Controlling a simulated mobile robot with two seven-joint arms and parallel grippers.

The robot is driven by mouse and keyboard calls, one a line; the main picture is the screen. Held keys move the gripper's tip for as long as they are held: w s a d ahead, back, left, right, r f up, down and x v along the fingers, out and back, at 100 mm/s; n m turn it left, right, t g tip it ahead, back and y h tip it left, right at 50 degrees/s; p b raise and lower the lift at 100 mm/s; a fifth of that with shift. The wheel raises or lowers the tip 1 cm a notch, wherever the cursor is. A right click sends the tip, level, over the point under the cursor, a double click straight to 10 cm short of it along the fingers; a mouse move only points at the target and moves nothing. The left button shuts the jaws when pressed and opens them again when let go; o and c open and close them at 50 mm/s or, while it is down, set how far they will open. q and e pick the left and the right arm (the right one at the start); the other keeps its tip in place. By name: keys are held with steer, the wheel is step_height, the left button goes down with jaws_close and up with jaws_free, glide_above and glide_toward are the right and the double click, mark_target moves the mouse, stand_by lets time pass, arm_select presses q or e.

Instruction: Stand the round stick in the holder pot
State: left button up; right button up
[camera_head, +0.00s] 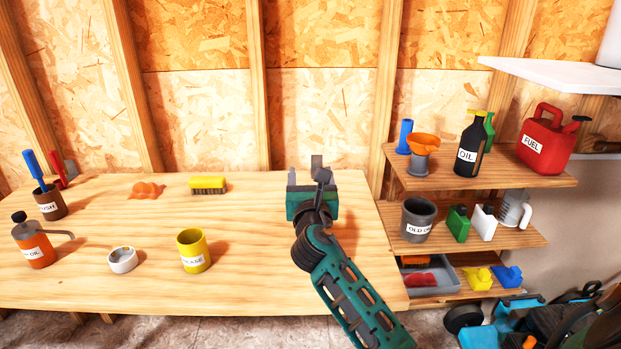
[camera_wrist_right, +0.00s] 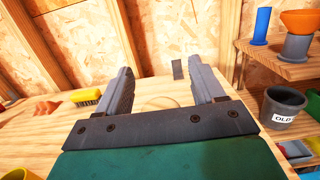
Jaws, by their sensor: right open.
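A brown holder pot (camera_head: 50,203), its label partly hidden, stands at the left of the bench. A blue-handled item (camera_head: 35,168) and a red-handled one (camera_head: 58,168) stick up from or beside it. I cannot tell whether either is the round stick; no loose stick is clearly seen on the bench. My right gripper (camera_head: 309,178) is over the right part of the bench, far right of the pot. In the right wrist view its jaws (camera_wrist_right: 170,88) are apart with bench and wall between them. A small grey upright piece (camera_wrist_right: 177,69) shows beyond the jaws. My left gripper is out of view.
On the bench are an orange oil can (camera_head: 35,250), a white roll (camera_head: 122,260), a yellow grease tin (camera_head: 193,250), a yellow brush (camera_head: 208,184) and an orange cloth (camera_head: 146,190). Shelves (camera_head: 470,235) with cans and bottles stand at right. The bench's middle is clear.

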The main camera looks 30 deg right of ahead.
steer(key=v, duration=1.3)
steer(key=shift+w, duration=0.1)
